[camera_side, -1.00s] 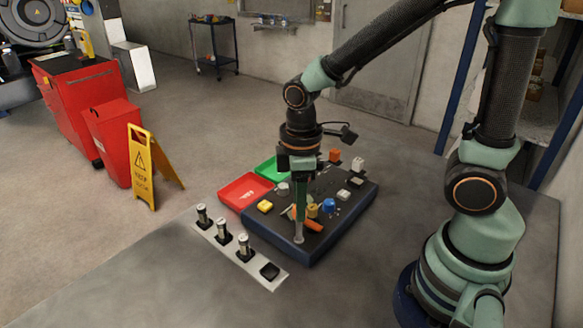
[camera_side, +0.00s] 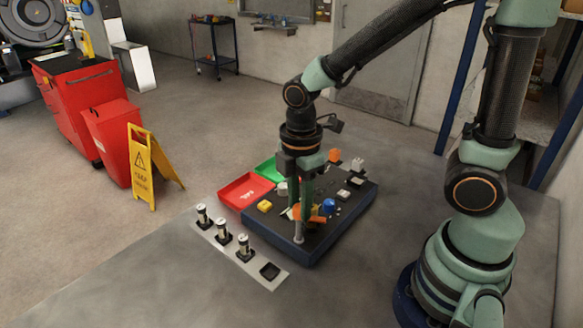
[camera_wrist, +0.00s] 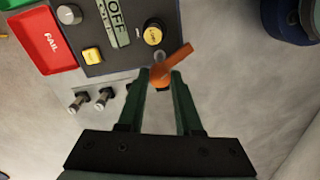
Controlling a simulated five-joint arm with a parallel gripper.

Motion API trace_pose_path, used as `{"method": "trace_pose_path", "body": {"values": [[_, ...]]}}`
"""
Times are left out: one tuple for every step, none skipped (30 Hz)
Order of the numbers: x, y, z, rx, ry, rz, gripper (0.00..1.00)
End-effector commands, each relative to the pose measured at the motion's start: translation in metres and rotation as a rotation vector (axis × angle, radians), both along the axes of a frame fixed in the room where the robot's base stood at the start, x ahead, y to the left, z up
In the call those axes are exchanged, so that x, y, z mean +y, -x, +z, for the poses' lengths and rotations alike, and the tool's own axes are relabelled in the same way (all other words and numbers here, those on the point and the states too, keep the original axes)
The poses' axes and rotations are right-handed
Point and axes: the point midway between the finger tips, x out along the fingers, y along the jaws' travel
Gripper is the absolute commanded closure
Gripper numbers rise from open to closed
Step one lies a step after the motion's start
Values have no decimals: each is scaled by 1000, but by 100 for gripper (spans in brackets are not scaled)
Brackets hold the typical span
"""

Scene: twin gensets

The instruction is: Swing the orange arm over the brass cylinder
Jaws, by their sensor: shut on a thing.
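The orange arm (camera_wrist: 174,64) is a short bar between my fingertips in the wrist view. It slants up and to the right from my gripper (camera_wrist: 160,76), which is shut on its near end. In the side view my gripper (camera_side: 300,210) points down at the front of the dark board, with the orange arm (camera_side: 316,214) beside its tips. A round brass-yellow top (camera_wrist: 152,35) shows just ahead of the fingertips in the wrist view; I cannot tell for sure that it is the brass cylinder. In the side view the brass cylinder is hidden behind the gripper and orange arm.
The board (camera_side: 345,222) also bears a blue knob (camera_side: 328,206), a yellow block (camera_side: 265,206) and other small parts. A red tray (camera_side: 236,194) and a green tray (camera_side: 266,169) stand behind it. A strip with upright cylinders (camera_side: 223,233) lies in front left.

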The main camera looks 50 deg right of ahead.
Motion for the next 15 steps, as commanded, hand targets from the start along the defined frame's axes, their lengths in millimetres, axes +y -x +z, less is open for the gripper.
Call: {"method": "trace_pose_path", "body": {"values": [[0,0,1,0,0,46,100],[0,0,1,0,0,75,100],[0,0,1,0,0,112,100],[0,0,1,0,0,141,100],[0,0,1,0,0,170,100],[0,0,1,0,0,207,100],[0,0,1,0,0,236,100],[0,0,1,0,0,265,100],[0,0,1,0,0,302,100],[0,0,1,0,0,331,100],[0,0,1,0,0,359,100],[0,0,1,0,0,397,100],[0,0,1,0,0,426,100],[0,0,1,0,0,454,100],[0,0,1,0,0,492,100]]}}
